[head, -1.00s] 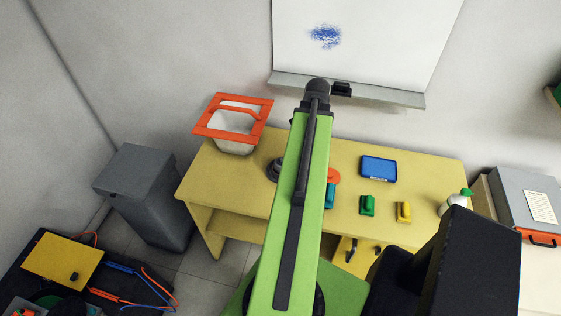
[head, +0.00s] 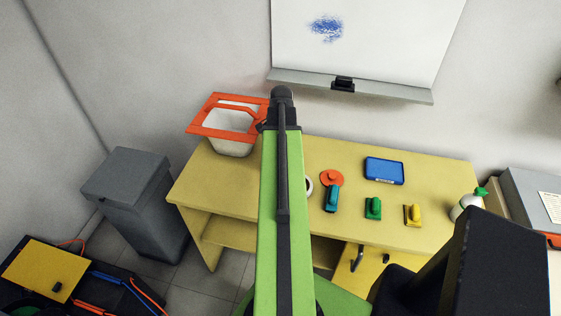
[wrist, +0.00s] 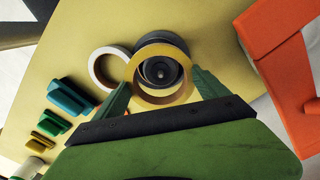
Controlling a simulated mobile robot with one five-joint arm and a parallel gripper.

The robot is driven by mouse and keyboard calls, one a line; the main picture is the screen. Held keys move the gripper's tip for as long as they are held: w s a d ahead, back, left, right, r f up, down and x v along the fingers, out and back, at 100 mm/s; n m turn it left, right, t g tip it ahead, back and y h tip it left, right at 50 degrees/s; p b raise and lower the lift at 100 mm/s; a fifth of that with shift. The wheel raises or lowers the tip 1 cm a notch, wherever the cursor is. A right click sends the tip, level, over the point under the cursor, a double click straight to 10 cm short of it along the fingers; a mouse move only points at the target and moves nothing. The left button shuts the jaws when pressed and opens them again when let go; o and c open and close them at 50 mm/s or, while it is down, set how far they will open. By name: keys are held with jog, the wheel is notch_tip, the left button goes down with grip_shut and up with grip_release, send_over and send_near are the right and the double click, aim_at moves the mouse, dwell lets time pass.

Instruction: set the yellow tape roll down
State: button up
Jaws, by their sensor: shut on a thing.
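My gripper (wrist: 160,82) is shut on the yellow tape roll (wrist: 160,98) in the wrist view, with one finger at each side of the ring. The roll appears in front of a dark round stepped object (wrist: 162,47), whose middle shows through the roll's hole. I cannot tell whether the roll touches it or hangs above it. A white-sided tape roll (wrist: 96,68) lies on the table just left of it. In the head view the white roll's edge (head: 309,186) shows beside my arm, which hides my gripper, the yellow roll and the dark object.
The yellow table (head: 220,184) holds an orange-rimmed bin (head: 233,148) at the left. Right of my arm are an orange disc (head: 325,176), teal (head: 332,200), green (head: 373,209) and yellow (head: 412,215) blocks, a blue tray (head: 384,170) and a spray bottle (head: 466,204).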

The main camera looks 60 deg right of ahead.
jog(key=shift+f+b, duration=0.7)
jog(key=shift+f, duration=0.7)
jog(key=shift+f, duration=0.1)
jog(key=o, duration=1.3)
notch_tip(320, 180, up, 14)
jog(key=p, duration=1.3)
jog(key=shift+f, duration=0.25)
jog(key=shift+f, duration=0.1)
